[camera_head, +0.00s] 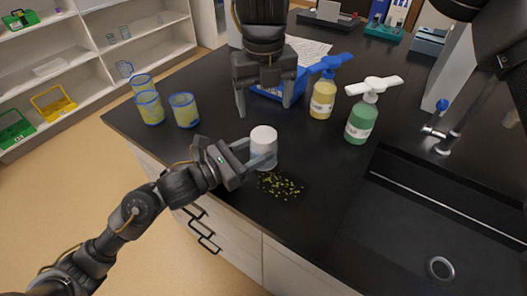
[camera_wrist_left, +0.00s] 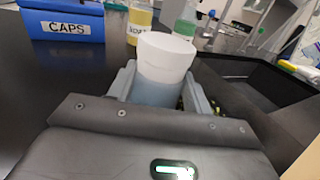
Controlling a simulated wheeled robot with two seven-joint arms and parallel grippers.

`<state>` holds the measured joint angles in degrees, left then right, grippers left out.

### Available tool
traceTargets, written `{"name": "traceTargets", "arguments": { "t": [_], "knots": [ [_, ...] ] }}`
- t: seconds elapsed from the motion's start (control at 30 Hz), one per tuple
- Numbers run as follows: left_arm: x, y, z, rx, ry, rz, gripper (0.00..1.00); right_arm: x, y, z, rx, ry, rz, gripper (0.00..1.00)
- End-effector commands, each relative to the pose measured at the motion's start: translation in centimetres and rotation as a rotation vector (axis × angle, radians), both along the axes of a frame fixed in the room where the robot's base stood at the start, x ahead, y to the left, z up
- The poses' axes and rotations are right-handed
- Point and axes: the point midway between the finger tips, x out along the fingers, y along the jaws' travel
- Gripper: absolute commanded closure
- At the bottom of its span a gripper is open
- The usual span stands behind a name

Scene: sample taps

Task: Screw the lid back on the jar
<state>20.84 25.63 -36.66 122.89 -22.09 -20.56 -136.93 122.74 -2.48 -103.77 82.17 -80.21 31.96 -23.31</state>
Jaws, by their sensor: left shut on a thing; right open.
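A white jar (camera_head: 263,150) stands upright near the front of the black counter. In the left wrist view the jar shows a white upper part (camera_wrist_left: 166,52) above a blue-grey lower part (camera_wrist_left: 150,92). Where lid and jar meet, and whether the lid is threaded on, I cannot tell. My left gripper (camera_head: 262,158) is shut around the jar's lower part from the left; its fingers also show in the left wrist view (camera_wrist_left: 158,90). My right gripper (camera_head: 265,106) points down with fingers spread, empty, above and behind the jar. No separate lid is visible.
Yellow (camera_head: 322,98) and green (camera_head: 361,122) pump bottles stand right of my right gripper. A blue CAPS box (camera_wrist_left: 62,22) is behind. Several blue-rimmed beakers (camera_head: 185,110) stand at left. Green bits (camera_head: 280,186) lie before the jar. A sink (camera_head: 400,225) is at right.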

Motion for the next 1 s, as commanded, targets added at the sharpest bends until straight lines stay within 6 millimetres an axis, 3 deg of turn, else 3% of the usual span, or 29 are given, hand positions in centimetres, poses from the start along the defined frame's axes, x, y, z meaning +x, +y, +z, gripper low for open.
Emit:
{"name": "traceTargets", "arguments": {
  "t": [0.23,0.67,1.0],
  "knots": [
    [0.0,0.0,0.0,-0.001,-0.001,0.0,1.0,-0.5,0.2,0.1,0.005,0.042,0.263,0.23],
    [0.0,0.0,0.0,-0.001,-0.001,0.0,1.0,-0.5,0.2,-0.1,0.005,0.045,0.297,0.23],
    [0.0,0.0,0.1,-0.001,-0.001,0.0,1.0,-0.5,0.1,-4.2,0.004,0.047,0.295,0.23]
  ]
}}
